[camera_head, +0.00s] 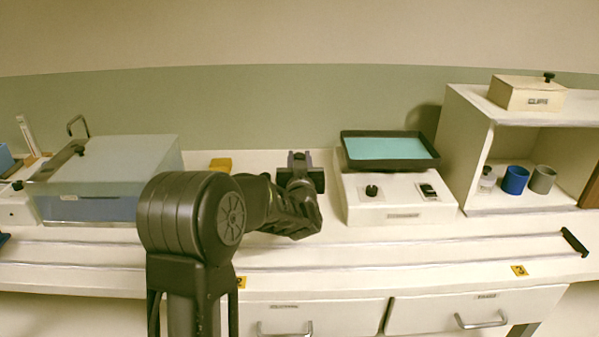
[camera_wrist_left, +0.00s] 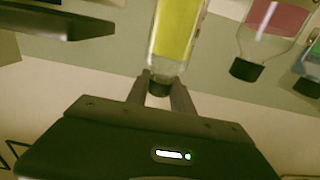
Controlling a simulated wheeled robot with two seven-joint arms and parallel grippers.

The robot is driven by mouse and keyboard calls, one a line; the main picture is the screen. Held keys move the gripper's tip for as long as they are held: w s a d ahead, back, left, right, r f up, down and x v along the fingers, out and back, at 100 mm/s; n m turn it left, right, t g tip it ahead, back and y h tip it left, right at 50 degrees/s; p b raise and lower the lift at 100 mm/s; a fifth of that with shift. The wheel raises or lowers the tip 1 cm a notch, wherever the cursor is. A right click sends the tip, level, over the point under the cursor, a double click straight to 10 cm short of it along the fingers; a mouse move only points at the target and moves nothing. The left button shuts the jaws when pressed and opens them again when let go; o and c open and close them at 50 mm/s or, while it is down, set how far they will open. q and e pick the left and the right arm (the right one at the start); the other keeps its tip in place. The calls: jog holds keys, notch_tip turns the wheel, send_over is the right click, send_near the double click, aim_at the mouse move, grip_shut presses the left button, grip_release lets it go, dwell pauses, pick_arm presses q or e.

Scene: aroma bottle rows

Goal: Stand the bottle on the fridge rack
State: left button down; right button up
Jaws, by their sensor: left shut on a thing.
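My left gripper (camera_head: 299,160) is over the back middle of the bench in the head view, reaching away from me. In the left wrist view, the left gripper (camera_wrist_left: 160,84) is shut on a bottle (camera_wrist_left: 175,30) with a yellow body, held at its dark cap end. The wrist picture shows this bottle cap-down, its far end cut off by the top edge. The bottle cannot be made out in the head view. I cannot identify the fridge rack for sure. My right gripper is not in view.
Other dark-capped bottles, one with a pink body (camera_wrist_left: 277,19), show right of the held one in the wrist view. The head view has a glass-topped box (camera_head: 110,165), a white device with a teal tray (camera_head: 388,148), and an open cabinet (camera_head: 468,150) holding small cups.

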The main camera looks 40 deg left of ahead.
pick_arm(q)
notch_tip(320, 180, up, 5)
jog(key=shift+r, duration=0.1)
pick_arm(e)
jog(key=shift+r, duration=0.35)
pick_arm(q)
jog(key=shift+p, duration=0.3)
